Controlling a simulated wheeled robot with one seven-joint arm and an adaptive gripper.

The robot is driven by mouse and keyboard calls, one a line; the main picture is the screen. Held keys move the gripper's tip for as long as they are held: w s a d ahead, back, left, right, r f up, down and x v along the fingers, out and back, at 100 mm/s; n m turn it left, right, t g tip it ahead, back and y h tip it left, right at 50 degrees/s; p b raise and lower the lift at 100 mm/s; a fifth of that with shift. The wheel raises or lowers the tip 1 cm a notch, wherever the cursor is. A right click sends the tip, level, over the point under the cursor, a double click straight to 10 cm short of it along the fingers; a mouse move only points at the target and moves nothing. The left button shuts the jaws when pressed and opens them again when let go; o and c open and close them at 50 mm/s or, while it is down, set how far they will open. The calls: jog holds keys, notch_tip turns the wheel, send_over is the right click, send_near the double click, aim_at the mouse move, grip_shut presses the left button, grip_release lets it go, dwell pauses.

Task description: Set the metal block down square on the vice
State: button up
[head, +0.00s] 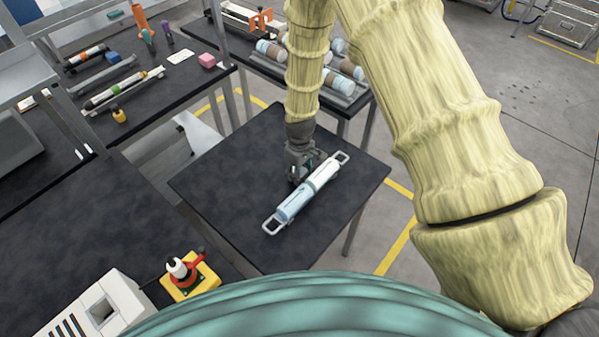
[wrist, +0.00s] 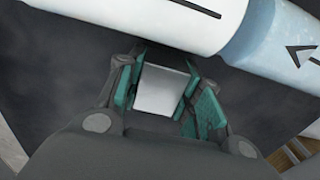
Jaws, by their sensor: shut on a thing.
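The metal block (wrist: 163,91) is a plain silver-grey piece between the green-padded fingers of my gripper (wrist: 166,88) in the wrist view. In the head view my gripper (head: 299,174) points down over the small dark table, close beside a light blue and white cylinder (head: 309,187) with a loop handle at each end. The block cannot be made out there. In the wrist view the cylinder (wrist: 190,22) lies just beyond the fingertips; I cannot tell whether the block touches it. I cannot pick out a vice with certainty in either view.
The small dark table (head: 225,170) is otherwise bare. A yellow base with a red part (head: 188,275) and a white box (head: 97,308) stand at lower left. Several blue and brown cylinders (head: 270,48) lie on the back table. Tools lie on the left bench (head: 190,75).

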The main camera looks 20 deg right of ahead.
jog(key=o, duration=1.2)
jog(key=shift+f, duration=0.1)
